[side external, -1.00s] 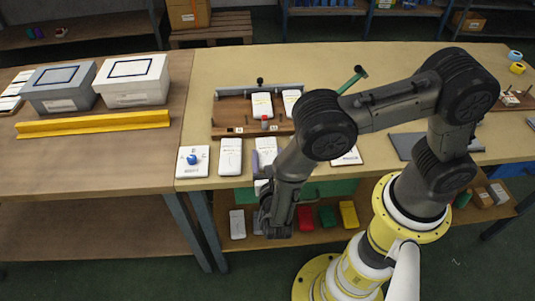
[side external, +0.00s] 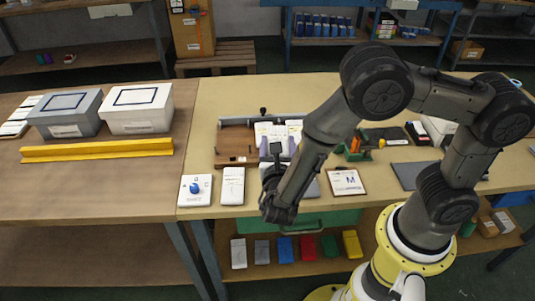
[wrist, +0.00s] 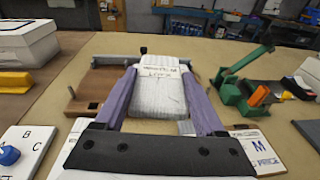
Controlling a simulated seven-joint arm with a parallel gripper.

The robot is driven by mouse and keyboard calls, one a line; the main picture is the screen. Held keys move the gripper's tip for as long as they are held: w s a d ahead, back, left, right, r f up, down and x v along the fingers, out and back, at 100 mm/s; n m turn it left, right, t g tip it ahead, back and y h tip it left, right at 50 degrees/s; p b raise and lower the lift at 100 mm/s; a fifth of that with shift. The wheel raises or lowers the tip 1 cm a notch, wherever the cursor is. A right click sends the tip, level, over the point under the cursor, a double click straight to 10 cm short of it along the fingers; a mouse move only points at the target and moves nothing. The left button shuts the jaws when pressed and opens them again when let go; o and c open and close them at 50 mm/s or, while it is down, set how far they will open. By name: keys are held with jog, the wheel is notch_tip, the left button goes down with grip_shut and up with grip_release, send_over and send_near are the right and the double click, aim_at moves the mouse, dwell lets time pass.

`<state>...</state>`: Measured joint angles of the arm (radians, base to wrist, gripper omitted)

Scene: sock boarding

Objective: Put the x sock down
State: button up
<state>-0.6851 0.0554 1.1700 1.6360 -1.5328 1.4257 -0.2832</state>
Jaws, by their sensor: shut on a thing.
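My gripper (wrist: 160,100) has purple fingers. In the wrist view they lie along both sides of a white ribbed sock (wrist: 163,92), with dark printed lettering near its far end. The sock lies flat between the fingers and reaches past their tips. In the side external view my gripper (side external: 278,147) points away from the front edge, close to the brown wooden rack (side external: 234,146). White pieces show around its fingertips there. I cannot tell an x mark, or whether the sock touches the rack or the table.
A white card with a blue knob (side external: 195,189) and a white slab (side external: 232,186) lie left. An M price card (side external: 346,181) and a green fixture (side external: 384,136) are right. A grey mat (side external: 413,175) lies farther right. White and grey boxes (side external: 139,108) stand on the left table.

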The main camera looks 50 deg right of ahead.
jog(key=w+d+r+n+t+y, duration=0.2)
jog(key=w+d+r+t, duration=0.1)
jog(key=w+d+r, duration=0.35)
jog(key=w+a+n+t+y, duration=0.2)
jog(key=a+n+y, duration=0.2)
jog(key=n+y, duration=0.15)
jog(key=s+m+g+h, duration=0.1)
jog(key=m+h, duration=0.1)
jog(key=s+d+f+m+g+h, duration=0.2)
jog(key=m+h, duration=0.1)
jog(key=shift+s+d+m+h, duration=0.25)
jog(key=shift+s+m+h, duration=0.05)
jog(key=shift+m+h, duration=0.05)
jog(key=shift+m+g+h, duration=0.8)
jog(key=shift+g, duration=0.1)
jog(key=s+a+f, duration=0.4)
jog(key=shift+s+a+f, duration=0.1)
jog(key=shift+s+a, duration=0.15)
jog(key=shift+a, duration=0.1)
jog(key=shift+n+t+y, duration=0.4)
jog(key=a, duration=0.1)
jog(key=s+a+f, duration=0.1)
jog(key=a+f, duration=0.1)
jog(key=a, duration=0.1)
jog(key=shift+s, duration=0.3)
jog(key=shift+a+f, duration=0.1)
jog(key=shift+a, duration=0.15)
